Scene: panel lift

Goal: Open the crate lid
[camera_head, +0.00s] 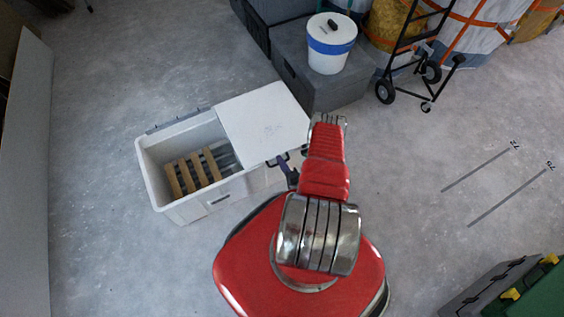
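The white crate (182,207) stands on the floor left of centre. Its lid (262,118) is a flat white panel covering the right part of the crate and reaching past its right side. The left part of the crate is uncovered, and wooden slats (192,172) and some grey items show inside. My gripper (284,162) is at the lid's near edge, close to a small dark handle there. It is small and partly hidden by my red arm, so I cannot tell whether its fingers are open or shut on the handle.
A grey box (330,85) with a white and blue bucket (331,44) on it stands behind the lid's right side. A black hand truck (411,60) is at the back right. A pale panel (27,190) stands at the left.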

